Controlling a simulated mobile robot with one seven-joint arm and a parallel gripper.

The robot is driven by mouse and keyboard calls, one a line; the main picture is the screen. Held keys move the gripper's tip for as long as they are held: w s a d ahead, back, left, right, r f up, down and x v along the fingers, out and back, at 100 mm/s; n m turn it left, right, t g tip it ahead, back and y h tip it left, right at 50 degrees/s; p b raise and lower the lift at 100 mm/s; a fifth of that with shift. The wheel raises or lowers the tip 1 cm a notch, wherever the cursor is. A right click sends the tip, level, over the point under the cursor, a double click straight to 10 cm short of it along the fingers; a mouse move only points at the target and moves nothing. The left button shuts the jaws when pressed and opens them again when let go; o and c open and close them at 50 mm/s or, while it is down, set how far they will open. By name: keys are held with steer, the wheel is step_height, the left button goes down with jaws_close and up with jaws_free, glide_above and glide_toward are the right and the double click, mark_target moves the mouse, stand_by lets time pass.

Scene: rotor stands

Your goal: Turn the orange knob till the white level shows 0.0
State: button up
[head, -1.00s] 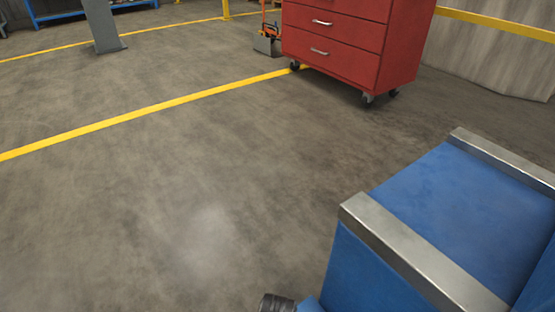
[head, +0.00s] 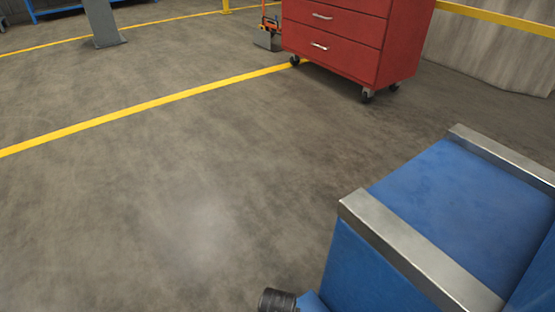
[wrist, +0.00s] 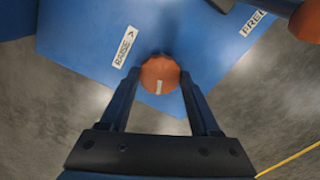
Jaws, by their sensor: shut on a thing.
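In the wrist view, the orange knob (wrist: 154,72) sits at the edge of a blue stand (wrist: 85,40), with a pale mark on its face. My gripper (wrist: 157,80) is shut on the knob, one finger on each side of it. A label reading "RAISE" with an arrow (wrist: 124,46) is on the blue surface just left of the knob. The head view shows blue stand bodywork with metal rails (head: 400,250) at lower right, but not the knob or my gripper. The white level is not visible in either view.
Another orange part (wrist: 307,20) and a partly cut-off label (wrist: 254,21) are at the wrist view's upper right. Open concrete floor lies at left.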

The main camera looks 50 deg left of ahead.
steer(key=shift+r+m+p, duration=0.25)
steer(key=shift+m+p, duration=0.85)
steer(key=shift+p, duration=0.1)
steer(key=m+p, duration=0.2)
steer(key=shift+m, duration=0.4)
steer(key=m+p, duration=0.2)
steer(key=m, duration=0.4)
steer(key=shift+f+p, duration=0.15)
steer(key=shift+p, duration=0.25)
steer(key=m+p, duration=0.1)
steer(key=m, duration=0.5)
steer(key=shift+m, duration=0.3)
steer(key=m+p, duration=0.1)
steer(key=m, duration=0.4)
steer(key=shift+f, duration=0.1)
steer(key=shift+m, duration=0.3)
steer(key=o, duration=1.4)
